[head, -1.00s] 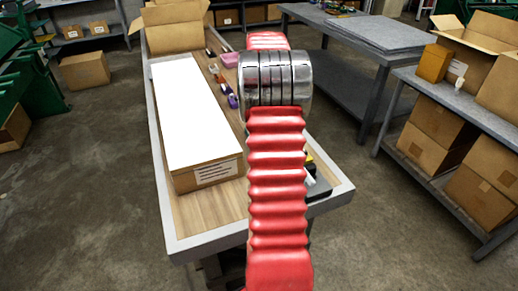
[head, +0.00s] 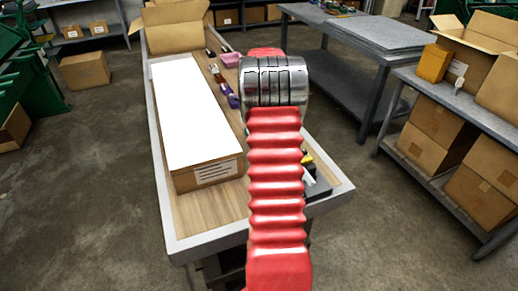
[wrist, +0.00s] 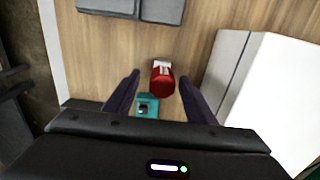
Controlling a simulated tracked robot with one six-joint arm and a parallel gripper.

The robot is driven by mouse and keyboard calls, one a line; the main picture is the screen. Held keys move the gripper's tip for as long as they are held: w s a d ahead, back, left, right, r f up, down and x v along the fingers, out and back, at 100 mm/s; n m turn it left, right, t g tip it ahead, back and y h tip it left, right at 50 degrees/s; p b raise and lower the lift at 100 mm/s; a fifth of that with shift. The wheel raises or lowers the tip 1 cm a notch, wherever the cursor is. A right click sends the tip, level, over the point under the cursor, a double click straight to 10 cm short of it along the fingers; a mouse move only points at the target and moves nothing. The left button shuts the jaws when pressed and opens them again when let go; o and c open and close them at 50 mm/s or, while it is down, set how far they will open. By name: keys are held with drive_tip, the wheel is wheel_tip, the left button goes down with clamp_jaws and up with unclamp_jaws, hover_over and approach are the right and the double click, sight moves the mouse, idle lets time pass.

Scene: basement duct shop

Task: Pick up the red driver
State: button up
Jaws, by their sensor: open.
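In the wrist view, a red thing with a pale end (wrist: 162,80), likely the red driver, is on the wood-topped bench (wrist: 208,15). It appears between the fingertips of my gripper (wrist: 159,74), with a gap on each side. The gripper is open and holds nothing. I cannot tell its height above the red thing. A teal item (wrist: 147,105) lies close by, partly between the fingers.
A long white-topped carton (head: 195,120) lies along the bench, beside the gripper in the wrist view. Grey blocks (wrist: 162,10) are at that view's top. Purple (head: 232,100) and pink (head: 229,60) items and a yellow-and-black one (head: 307,159) are also on the bench (head: 205,243).

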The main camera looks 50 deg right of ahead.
drive_tip(key=shift+f, duration=0.4)
drive_tip(key=shift+a+f, duration=0.2)
drive_tip(key=shift+f, duration=2.4)
drive_tip(key=c, duration=1.2)
